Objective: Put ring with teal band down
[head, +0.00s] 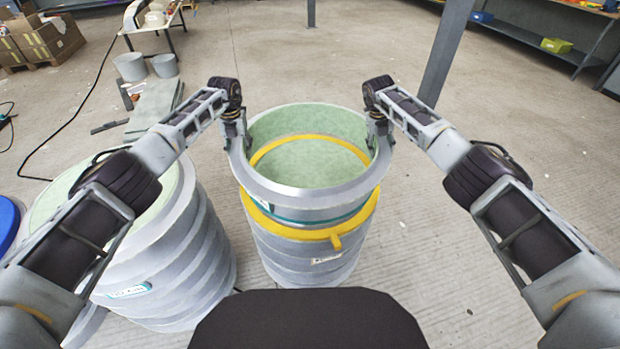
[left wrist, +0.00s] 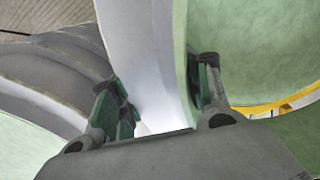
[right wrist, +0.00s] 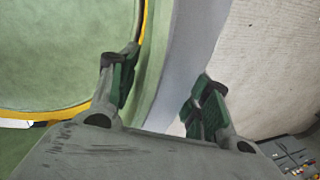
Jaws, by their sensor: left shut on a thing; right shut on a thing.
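The ring with the teal band (head: 300,200) is a wide grey ring with a pale green inside, level over a stack of grey rings topped by a yellow band (head: 290,230). The stack's far side is hidden.
Another stack of grey rings (head: 205,255) with a pale green inside stands close at the left. A grey post (head: 445,50) rises behind at the right. Grey buckets (head: 130,67) and cardboard boxes (head: 45,40) are at the back left. The floor at the right is clear.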

